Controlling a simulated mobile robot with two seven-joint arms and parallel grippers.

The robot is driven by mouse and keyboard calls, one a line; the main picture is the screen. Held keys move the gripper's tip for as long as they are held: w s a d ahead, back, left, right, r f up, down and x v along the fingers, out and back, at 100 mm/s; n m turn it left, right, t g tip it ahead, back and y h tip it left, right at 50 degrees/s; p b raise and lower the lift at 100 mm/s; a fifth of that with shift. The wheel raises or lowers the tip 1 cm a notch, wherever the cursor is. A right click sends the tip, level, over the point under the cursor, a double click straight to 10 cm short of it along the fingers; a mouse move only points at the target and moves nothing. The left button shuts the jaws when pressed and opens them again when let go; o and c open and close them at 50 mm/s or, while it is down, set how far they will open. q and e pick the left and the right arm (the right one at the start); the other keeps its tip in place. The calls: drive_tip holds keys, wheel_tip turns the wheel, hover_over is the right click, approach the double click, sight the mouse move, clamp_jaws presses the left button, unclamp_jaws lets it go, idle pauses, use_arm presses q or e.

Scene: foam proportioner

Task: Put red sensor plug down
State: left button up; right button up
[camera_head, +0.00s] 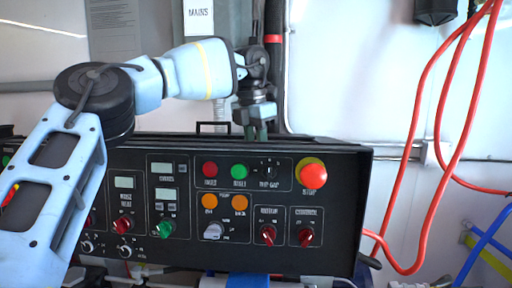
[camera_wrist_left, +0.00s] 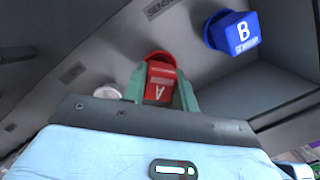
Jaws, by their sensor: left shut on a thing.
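My left gripper (camera_head: 256,130) reaches over the top edge of the black control panel from behind in the head view, its tips pointing down. The red plug is hidden in the head view. My right gripper is not in view.
The black control panel (camera_head: 335,235) with several knobs, buttons and a red stop button (camera_head: 311,174) stands in front of the gripper. Red hoses (camera_head: 425,120) hang at the right. A round whitish part (camera_wrist_left: 107,92) lies left of the red plug.

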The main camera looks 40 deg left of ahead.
use_arm(q)
drive_tip(key=shift+f, duration=0.2)
drive_tip(key=shift+f, duration=0.1)
drive_tip(key=o, duration=1.1)
drive_tip(key=shift+c, duration=0.2)
